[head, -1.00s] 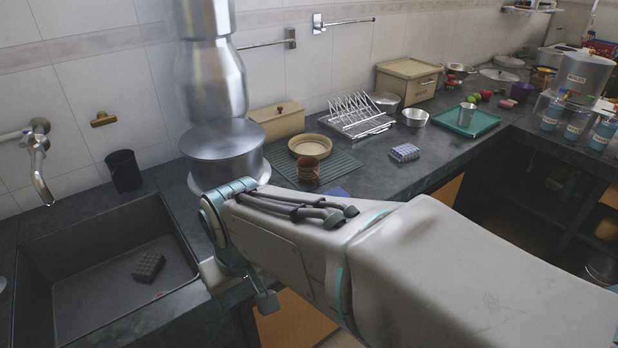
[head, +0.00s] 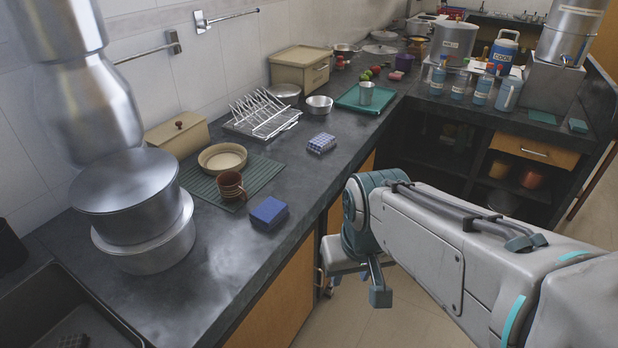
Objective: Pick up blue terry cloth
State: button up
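The blue terry cloth (head: 268,213) appears as a small folded, dark blue block on the dark counter. It lies near the counter's front edge, right of the brown mug. My gripper (head: 354,291) hangs off the counter's front, to the right of and lower in the picture than the cloth. Its fingers look spread apart with nothing between them, though the far finger is partly hidden. The gripper is apart from the cloth.
A brown mug (head: 230,186) and a tan bowl (head: 222,158) stand on a green ribbed mat (head: 262,170) beside the cloth. A checked blue-white block (head: 321,143) lies farther back. Large steel pots (head: 125,190) stand left. Counter around the cloth's front and right is clear.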

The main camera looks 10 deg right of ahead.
aim_at(269, 214)
jog(key=z, duration=0.45)
jog(key=i, duration=0.5)
jog(key=u, duration=1.05)
jog(key=k, duration=0.5)
jog(key=z, duration=0.7)
jog(key=i, duration=0.8)
jog(key=u, duration=0.6)
